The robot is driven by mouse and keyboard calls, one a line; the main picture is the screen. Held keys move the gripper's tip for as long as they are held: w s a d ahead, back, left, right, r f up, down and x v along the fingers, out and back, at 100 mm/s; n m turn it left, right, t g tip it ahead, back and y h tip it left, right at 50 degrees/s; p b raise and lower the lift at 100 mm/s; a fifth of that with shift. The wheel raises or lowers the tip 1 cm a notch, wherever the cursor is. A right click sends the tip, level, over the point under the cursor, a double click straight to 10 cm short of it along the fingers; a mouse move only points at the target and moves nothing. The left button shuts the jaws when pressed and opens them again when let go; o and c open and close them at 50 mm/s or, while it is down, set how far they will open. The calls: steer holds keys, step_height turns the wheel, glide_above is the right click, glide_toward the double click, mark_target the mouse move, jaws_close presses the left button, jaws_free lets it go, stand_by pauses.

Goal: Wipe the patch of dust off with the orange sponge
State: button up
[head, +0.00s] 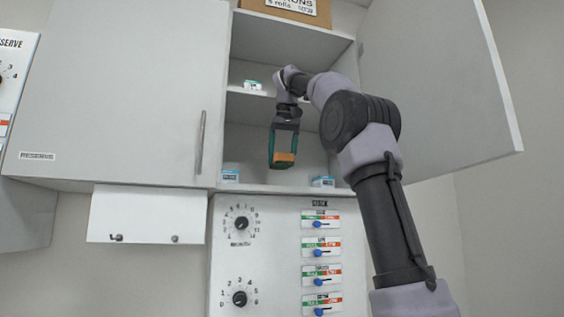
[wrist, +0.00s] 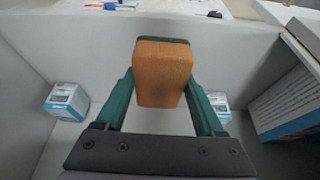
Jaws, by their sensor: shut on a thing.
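The orange sponge (head: 285,157) is between the green fingers of my gripper (head: 283,152). In the wrist view, my gripper (wrist: 163,85) is shut on the sponge (wrist: 163,75), which has a dark green layer along its far edge. The head view shows my gripper pointing down at the lower compartment of the open wall cabinet (head: 272,190). I cannot tell whether the sponge touches a surface. I cannot make out the patch of dust in either view; the sponge and gripper hide part of the cabinet floor.
Small blue-and-white boxes stand at the lower compartment's left (head: 230,176) and right (head: 323,182). Another small box (head: 252,85) is on the shelf above. The open door (head: 440,80) is at the right. A control panel (head: 275,255) with dials and sliders is below.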

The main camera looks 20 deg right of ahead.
steer(key=shift+r, duration=1.45)
